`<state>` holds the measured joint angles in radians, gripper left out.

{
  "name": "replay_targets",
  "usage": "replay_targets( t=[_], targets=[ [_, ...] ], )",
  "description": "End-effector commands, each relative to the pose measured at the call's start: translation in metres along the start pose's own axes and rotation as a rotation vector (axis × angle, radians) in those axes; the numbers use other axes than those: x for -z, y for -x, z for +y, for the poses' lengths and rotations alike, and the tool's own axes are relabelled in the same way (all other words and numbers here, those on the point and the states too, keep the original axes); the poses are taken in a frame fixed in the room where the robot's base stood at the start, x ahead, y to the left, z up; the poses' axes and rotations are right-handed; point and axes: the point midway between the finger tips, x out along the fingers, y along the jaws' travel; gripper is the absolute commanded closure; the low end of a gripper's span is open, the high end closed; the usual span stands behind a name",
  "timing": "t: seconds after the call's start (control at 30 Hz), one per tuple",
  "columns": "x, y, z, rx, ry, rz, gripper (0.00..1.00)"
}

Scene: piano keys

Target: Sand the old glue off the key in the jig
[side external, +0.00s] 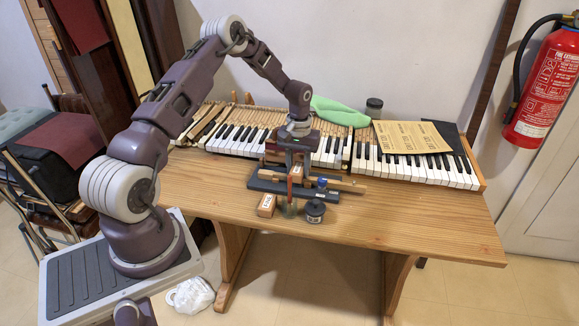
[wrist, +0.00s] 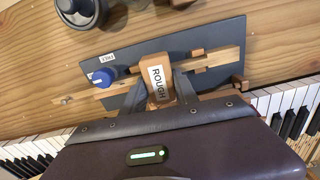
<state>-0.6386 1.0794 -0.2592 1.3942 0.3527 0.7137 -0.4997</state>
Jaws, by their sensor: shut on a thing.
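My gripper (wrist: 158,88) is shut on a wooden block labelled ROUGH (wrist: 155,76), its fingers on either side. The jig is a dark grey plate (wrist: 215,40) with a blue knob (wrist: 101,79) and small wooden stops. A long pale wooden key (wrist: 225,57) lies across the plate. The block is over the middle of the key and hides that part; I cannot tell whether they touch. In the side view, my gripper (side external: 296,173) is low over the jig plate (side external: 265,183), with the key (side external: 345,185) extending to the right. Old glue is not discernible.
A second labelled block (side external: 267,205), a dark round container (side external: 315,211) and a small jar (side external: 288,208) stand in front of the jig. The keyboard (side external: 400,168) runs behind it, with brown sheets (side external: 412,137) and green cloth (side external: 340,112). The table's right side is clear.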

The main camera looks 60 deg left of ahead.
Motion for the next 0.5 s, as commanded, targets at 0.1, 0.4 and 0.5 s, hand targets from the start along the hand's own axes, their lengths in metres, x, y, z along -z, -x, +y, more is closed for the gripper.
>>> replay_targets(
  t=[0.1,0.4,0.5],
  targets=[
    [0.0,-0.001,0.012,-0.001,-0.002,-0.001,1.0],
    [0.0,0.0,0.008,0.0,0.001,-0.002,1.0],
    [0.0,0.0,-0.002,0.0,0.002,-0.001,1.0]
  ],
)
